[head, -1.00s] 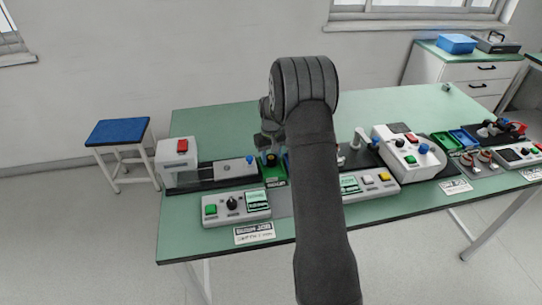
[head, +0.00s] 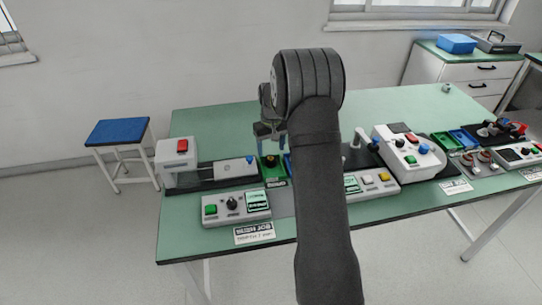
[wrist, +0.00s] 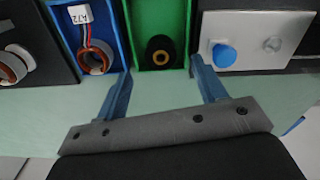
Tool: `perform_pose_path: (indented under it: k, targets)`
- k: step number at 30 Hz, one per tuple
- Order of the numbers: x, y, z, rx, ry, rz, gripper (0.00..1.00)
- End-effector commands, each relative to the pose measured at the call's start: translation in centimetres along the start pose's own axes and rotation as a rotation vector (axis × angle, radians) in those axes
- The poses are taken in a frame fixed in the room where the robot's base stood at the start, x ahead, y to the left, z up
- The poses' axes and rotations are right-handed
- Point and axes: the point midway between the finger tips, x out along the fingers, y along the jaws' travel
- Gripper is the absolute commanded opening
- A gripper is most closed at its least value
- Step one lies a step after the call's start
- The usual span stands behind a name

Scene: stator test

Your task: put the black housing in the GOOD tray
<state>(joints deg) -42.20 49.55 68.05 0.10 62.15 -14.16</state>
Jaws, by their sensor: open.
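The black housing (wrist: 160,50), a round black part with a brass-coloured ring at its middle, sits inside a green tray (wrist: 184,20). In the head view the housing (head: 271,160) shows as a small dark shape in the green tray (head: 264,173). The word on the tray's label is too small to read. My gripper (wrist: 160,78) is open, its two blue fingers apart with nothing between them. In the head view my gripper (head: 267,131) is above the tray, and my arm hides part of the bench to its right.
A blue tray (wrist: 122,30) beside the green one holds a copper-wound part with a tag (wrist: 80,14). A grey plate with a blue knob (wrist: 224,54) stands on the other side. Control boxes (head: 236,208) line the bench front. The green bench top (head: 210,125) behind is clear.

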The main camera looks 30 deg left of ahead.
Motion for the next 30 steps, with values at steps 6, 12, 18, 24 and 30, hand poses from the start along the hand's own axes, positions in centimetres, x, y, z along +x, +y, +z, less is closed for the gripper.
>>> perform_pose_path:
  k: [6, 12, 18, 24, 30]
  targets:
    - [-5.7, 0.0, -0.1, -0.001, 0.004, 0.001, 0.65]
    - [-9.8, 0.0, 0.0, -0.001, 0.002, 0.001, 0.65]
    - [-11.9, 0.0, 0.0, -0.001, 0.001, 0.001, 0.65]
    - [-12.4, 0.0, 0.0, -0.001, -0.001, 0.0, 0.65]
    - [-12.3, 0.0, 0.0, -0.001, -0.001, 0.0, 0.65]
